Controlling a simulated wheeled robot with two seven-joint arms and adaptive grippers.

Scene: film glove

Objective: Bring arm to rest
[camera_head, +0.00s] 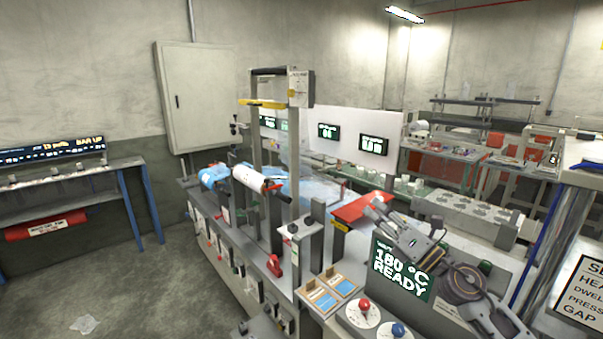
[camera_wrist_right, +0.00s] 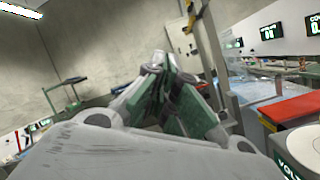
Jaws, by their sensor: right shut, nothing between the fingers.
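My right arm comes in from the lower right of the head view. Its gripper (camera_head: 378,207) is held above the machine bench, near the red plate and the 180 °C READY display. In the right wrist view the gripper's fingers (camera_wrist_right: 168,75) are closed together with nothing between them. My left gripper is in neither view.
The green READY display (camera_head: 402,268) stands under my right arm. A red plate (camera_head: 360,208) lies beside the gripper. A tall frame (camera_head: 256,150) rises left. Floor at left is mostly clear.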

